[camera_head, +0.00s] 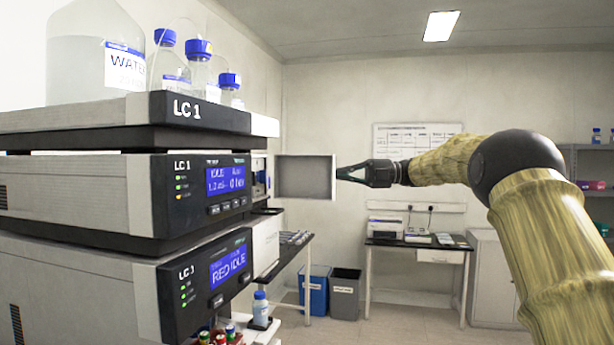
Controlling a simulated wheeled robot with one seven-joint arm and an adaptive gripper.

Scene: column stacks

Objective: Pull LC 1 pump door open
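The LC 1 stack (150,190) fills the left side, its modules labelled LC 1. A flat grey panel with a pale frame (305,177) stands out to the right of the middle module, like a door swung open. Beside it, part of a module's inside (260,178) shows. My gripper (341,174) is at the panel's right edge, reaching in from the right. Its dark fingers narrow toward the edge with a gap behind the tips. I cannot tell if they touch or grip the edge. No handle can be made out.
Solvent bottles (198,72) stand on top of the stack. A small bottle (260,308) stands low beside it. Blue (315,292) and dark bins (345,295) and a desk with a printer (388,228) are behind. The floor right of the bins is clear.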

